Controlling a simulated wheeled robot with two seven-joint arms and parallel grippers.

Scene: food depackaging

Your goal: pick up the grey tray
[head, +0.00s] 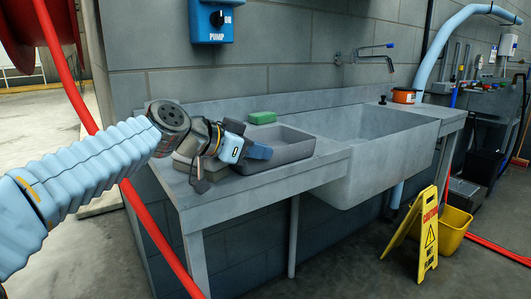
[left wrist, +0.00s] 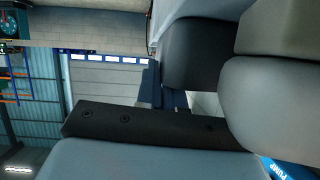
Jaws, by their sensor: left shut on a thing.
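The grey tray (head: 292,148) is a shallow rectangular tray on the counter left of the sink basin in the head view. It looks flat on the surface. In the left wrist view dark and grey gripper parts fill much of the picture, and I cannot make out the tray there. My right gripper is not in view.
A green sponge (head: 262,117) lies behind the tray. A pale block-like thing (head: 186,164) is partly hidden under my left wrist. The deep sink basin (head: 385,150) is to the right, with a tap (head: 375,54) above. A yellow caution sign (head: 428,240) stands on the floor.

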